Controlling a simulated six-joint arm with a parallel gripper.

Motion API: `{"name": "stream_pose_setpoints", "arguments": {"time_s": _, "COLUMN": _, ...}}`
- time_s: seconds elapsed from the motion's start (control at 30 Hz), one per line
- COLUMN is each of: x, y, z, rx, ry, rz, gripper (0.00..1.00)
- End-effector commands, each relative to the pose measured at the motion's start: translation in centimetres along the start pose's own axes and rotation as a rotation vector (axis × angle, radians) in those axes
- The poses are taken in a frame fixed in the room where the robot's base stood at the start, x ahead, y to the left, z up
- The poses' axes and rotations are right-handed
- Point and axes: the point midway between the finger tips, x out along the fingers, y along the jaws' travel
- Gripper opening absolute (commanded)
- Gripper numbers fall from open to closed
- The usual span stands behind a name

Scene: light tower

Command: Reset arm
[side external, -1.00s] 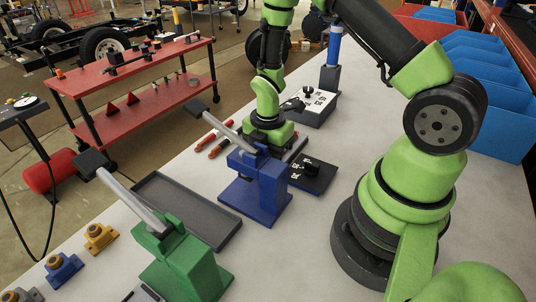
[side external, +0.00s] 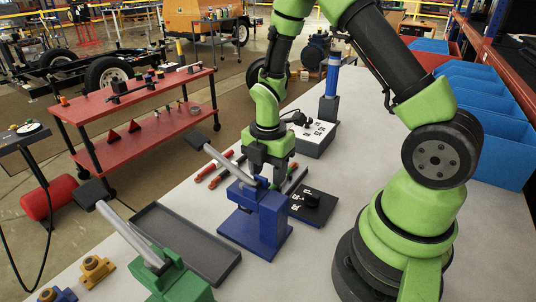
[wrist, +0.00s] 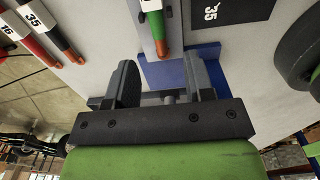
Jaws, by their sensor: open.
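My gripper (side external: 269,172) is open and points down, just behind the blue lever fixture (side external: 258,228) in the side external view. In the wrist view its two dark fingers (wrist: 160,84) stand apart with nothing clearly held between them. The blue fixture carries a grey lever with a black pad (side external: 197,140), raised to the left. A green fixture (side external: 178,284) with a similar lever (side external: 130,235) stands nearer the camera.
A grey control box (side external: 312,138) and a blue-topped post (side external: 331,85) stand behind. Blue bins (side external: 485,135) line the right edge.

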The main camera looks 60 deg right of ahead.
Motion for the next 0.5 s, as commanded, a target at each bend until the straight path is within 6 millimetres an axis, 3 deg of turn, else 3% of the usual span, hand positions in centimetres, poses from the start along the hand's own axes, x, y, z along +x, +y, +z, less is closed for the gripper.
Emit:
{"name": "stream_pose_setpoints", "arguments": {"time_s": 0.1, "x": -2.3, "y": 0.1, "z": 0.0, "rx": 0.0, "ry": -0.001, "rz": 0.006, "gripper": 0.48}}
{"name": "stream_pose_setpoints", "arguments": {"time_s": 0.37, "x": -5.2, "y": 0.0, "z": 0.0, "rx": 0.01, "ry": 0.0, "rz": 0.006, "gripper": 0.48}}
{"name": "stream_pose_setpoints", "arguments": {"time_s": 0.5, "x": -7.8, "y": -0.1, "z": -0.6, "rx": 0.148, "ry": 0.003, "rz": 0.056, "gripper": 0.48}}
